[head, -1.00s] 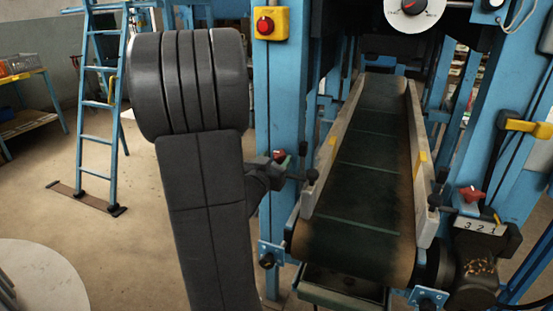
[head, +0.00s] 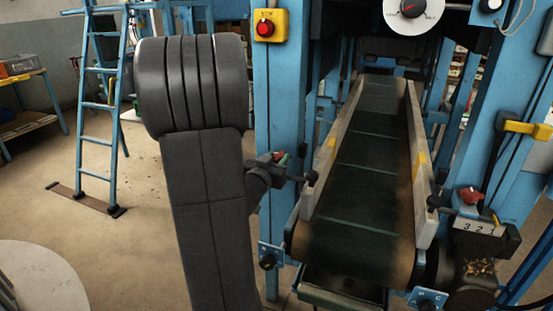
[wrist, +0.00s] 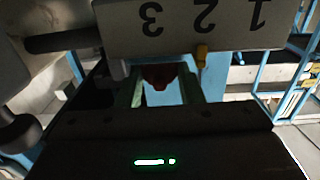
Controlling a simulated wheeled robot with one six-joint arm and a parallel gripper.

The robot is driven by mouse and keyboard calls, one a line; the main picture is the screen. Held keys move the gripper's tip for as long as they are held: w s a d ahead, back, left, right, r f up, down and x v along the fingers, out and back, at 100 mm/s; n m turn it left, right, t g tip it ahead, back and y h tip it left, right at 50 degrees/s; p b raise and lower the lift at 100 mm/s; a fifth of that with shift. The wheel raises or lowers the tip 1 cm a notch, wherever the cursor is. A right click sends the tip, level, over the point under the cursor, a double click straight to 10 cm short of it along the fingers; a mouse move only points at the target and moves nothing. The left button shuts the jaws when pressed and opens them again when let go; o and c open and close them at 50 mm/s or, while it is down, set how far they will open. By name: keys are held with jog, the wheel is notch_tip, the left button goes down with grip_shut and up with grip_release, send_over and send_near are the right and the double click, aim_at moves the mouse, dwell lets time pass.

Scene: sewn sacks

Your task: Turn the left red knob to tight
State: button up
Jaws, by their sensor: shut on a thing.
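The left red knob (head: 281,154) is on the left side of the conveyor, mostly hidden by my gripper (head: 266,163). In the wrist view the red knob (wrist: 158,77) shows dark between the two fingertips of my gripper (wrist: 163,88), which is shut on it. A pale plate (wrist: 180,25) just beyond it bears the numbers 3, 2 and 1 upside down. A small yellow pointer (wrist: 201,55) sticks out by the 2. The knob's exact turn angle is hard to tell.
A black ball-ended lever (head: 311,177) is right of my gripper, and another bar (wrist: 60,42) shows close by in the wrist view. The conveyor belt (head: 370,170) fills the middle. A second red knob (head: 471,195) is at right. A blue post (head: 280,90) stands behind my arm.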

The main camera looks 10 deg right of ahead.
jog(key=shift+a+r, duration=0.1)
jog(key=m+g+h+p, duration=0.3)
jog(key=shift+w+a+r+h+p, duration=0.1)
jog(key=shift+w+a+h+p, duration=0.1)
jog(key=shift+w+h+p, duration=0.15)
jog(key=m+g+h+p, duration=0.1)
jog(key=g, duration=0.1)
jog(key=m+g+h+p, duration=0.1)
jog(key=m+g, duration=0.1)
jog(key=m+g+h+p, duration=0.1)
jog(key=g+p, duration=0.1)
jog(key=shift+w+a+m+g, duration=0.15)
jog(key=shift+w+m+g, duration=0.1)
jog(key=shift+m+g, duration=0.15)
jog(key=m+g, duration=0.1)
jog(key=g, duration=0.1)
jog(key=m+g+p, duration=0.1)
jog(key=m+g, duration=0.1)
jog(key=m+g+p, duration=0.1)
jog(key=g, duration=0.2)
jog(key=shift+w+m+h, duration=0.3)
jog(key=shift+w+h, duration=0.05)
jog(key=shift+w, duration=0.05)
jog(key=shift+w+f+m+g+y+p, duration=0.15)
jog(key=shift+m+g+y+p, duration=0.25)
jog(key=shift+m+g, duration=0.8)
jog(key=shift+w+f+m+g+y+p, duration=0.1)
jog(key=shift+m+g+y+p, duration=0.45)
jog(key=shift+g, duration=1.15)
jog(key=shift+m, duration=0.25)
